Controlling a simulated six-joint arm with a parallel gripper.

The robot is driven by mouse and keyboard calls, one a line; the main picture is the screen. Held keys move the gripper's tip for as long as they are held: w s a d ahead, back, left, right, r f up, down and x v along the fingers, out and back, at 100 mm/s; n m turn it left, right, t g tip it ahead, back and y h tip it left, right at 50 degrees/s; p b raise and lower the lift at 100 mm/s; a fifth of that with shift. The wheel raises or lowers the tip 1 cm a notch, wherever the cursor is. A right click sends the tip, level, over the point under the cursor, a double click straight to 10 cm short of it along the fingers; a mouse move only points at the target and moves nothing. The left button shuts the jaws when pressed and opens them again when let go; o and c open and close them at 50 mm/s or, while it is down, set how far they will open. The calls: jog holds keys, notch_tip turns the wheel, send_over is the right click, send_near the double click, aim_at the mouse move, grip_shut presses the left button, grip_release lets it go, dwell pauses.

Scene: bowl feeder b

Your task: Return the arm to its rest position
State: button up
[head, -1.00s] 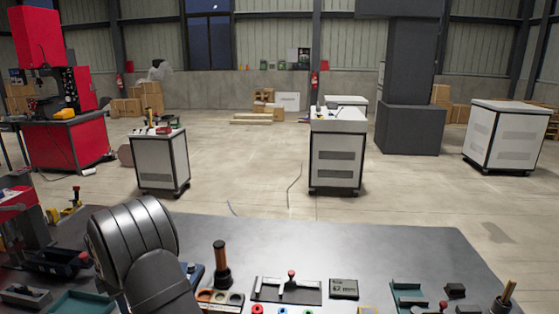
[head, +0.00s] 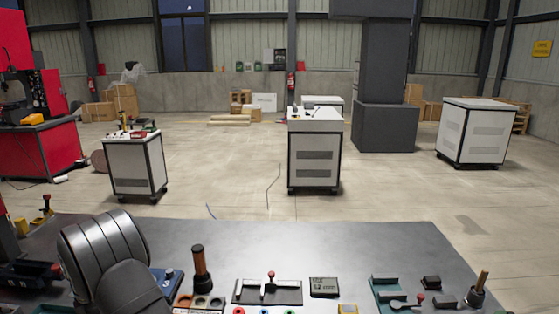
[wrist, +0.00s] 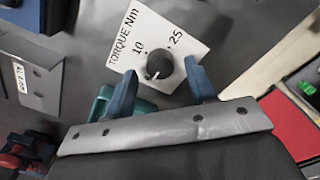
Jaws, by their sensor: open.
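My arm (head: 104,258) shows in the head view as a grey, rounded link at the lower left of the bench; my gripper is out of sight there. In the wrist view, my gripper (wrist: 163,78) has two blue fingers spread apart with nothing held between them. A black round knob (wrist: 159,66) on a white plate marked "TORQUE Nm" (wrist: 155,35), with 10 and 25, appears between and beyond the fingertips. I cannot tell how far the fingers are from the knob.
The dark bench (head: 330,238) carries a fixture with a red knob (head: 267,289), an orange-handled tool (head: 201,268), a display box (head: 324,287) and a teal tray (head: 384,290) along its near edge. The bench's far half is bare. White cabinets (head: 315,155) stand beyond.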

notch_tip(320, 180, up, 17)
notch_tip(320, 180, down, 18)
jog(key=shift+f+m, duration=0.2)
jog(key=shift+m, duration=0.1)
jog(key=m, duration=0.3)
jog(key=shift+m, duration=0.4)
jog(key=m, duration=0.4)
jog(key=shift+r, duration=0.1)
jog(key=m, duration=0.4)
jog(key=shift+m, duration=0.3)
jog(key=m, duration=0.4)
dwell(1.0)
